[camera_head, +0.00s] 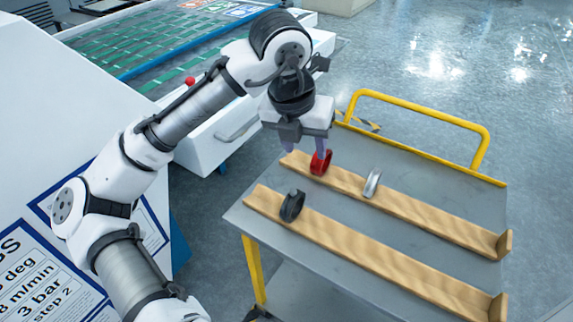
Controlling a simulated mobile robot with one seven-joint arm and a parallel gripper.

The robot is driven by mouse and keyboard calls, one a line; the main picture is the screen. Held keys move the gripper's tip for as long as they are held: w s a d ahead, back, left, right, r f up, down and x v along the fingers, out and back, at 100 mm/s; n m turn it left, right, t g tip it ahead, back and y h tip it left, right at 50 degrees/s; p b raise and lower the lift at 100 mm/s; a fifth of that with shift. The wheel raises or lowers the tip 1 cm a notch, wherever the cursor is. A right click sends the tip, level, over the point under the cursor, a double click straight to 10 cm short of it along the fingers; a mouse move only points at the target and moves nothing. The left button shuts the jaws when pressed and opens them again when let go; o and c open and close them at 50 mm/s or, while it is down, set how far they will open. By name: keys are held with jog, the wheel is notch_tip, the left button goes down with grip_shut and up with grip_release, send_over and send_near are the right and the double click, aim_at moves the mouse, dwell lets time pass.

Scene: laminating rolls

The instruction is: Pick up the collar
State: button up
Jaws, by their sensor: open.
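Three short round pieces stand on wooden rails on the cart, and I cannot tell from looks alone which is the collar. A red ring-like piece (320,163) is near the left end of the far rail. A silver one (372,184) stands to its right on the same rail. A black one (292,206) is near the left end of the near rail. My gripper (305,148) points down, open and empty, above the far rail's left end. Its right finger is close to the red piece's top; whether they touch is unclear.
The far rail (430,214) and near rail (380,262) run across the grey cart top (465,190), each with an upright end stop at right. A yellow handle (420,107) rises at the cart's back. A white machine (215,135) with a red knob stands behind left.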

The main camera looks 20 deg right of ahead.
aim_at(288, 203)
jog(key=a+f+y, duration=0.1)
jog(key=f, duration=0.2)
jog(key=a+f+m+y, duration=0.1)
jog(key=f, duration=0.2)
jog(key=a+f+m+g, duration=0.1)
jog(key=f, duration=0.2)
jog(key=shift+s+f+y, duration=0.3)
jog(key=shift+f+y, duration=0.1)
jog(key=shift+s+a+f+p, duration=0.15)
jog(key=shift+f+p, duration=0.1)
jog(key=shift+f, duration=1.2)
jog(key=shift+s+f+p, duration=0.1)
jog(key=shift+f+p, duration=0.1)
jog(key=shift+f, duration=1.25)
grip_shut()
